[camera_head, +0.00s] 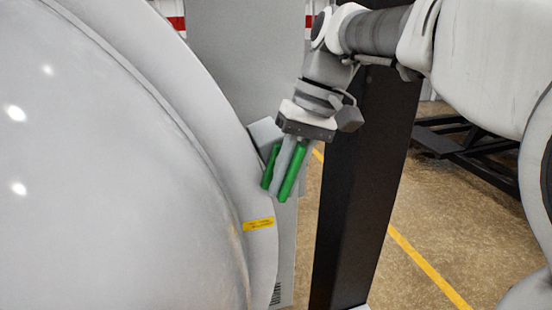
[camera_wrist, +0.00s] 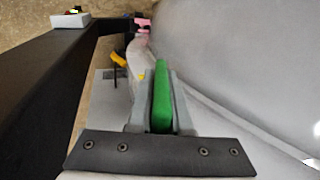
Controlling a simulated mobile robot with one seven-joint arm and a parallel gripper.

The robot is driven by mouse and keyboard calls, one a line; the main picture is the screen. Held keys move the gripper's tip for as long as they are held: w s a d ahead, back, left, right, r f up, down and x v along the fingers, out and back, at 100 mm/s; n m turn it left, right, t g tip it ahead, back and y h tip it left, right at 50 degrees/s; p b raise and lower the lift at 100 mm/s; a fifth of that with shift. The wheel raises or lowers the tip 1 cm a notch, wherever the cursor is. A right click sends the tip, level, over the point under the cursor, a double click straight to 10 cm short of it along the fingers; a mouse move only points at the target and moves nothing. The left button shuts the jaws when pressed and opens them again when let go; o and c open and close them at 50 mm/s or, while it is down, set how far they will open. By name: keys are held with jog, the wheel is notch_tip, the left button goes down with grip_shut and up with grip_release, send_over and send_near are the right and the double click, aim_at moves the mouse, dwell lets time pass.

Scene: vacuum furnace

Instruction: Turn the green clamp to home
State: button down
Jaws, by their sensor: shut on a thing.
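The green clamp (camera_head: 292,172) sits at the rim of the big pale grey furnace door (camera_head: 110,170), near the picture's middle in the head view. It shows there as two green bars with a grey finger between them. My gripper (camera_head: 284,168) points down and left onto it. In the wrist view a green bar of the clamp (camera_wrist: 161,97) lies between the two grey fingers of my gripper (camera_wrist: 163,85), which are shut on it. The clamp's mount is partly hidden behind the fingers.
A yellow label (camera_head: 258,224) is on the door rim below the clamp. A dark upright post (camera_head: 360,190) stands close to the right of my gripper. A black frame (camera_head: 470,150) lies on the floor further right. Open floor (camera_head: 420,220) shows between them.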

jog(key=shift+r, duration=0.1)
dwell(0.3)
jog(key=c, duration=0.8)
grip_release()
jog(key=shift+c, duration=0.2)
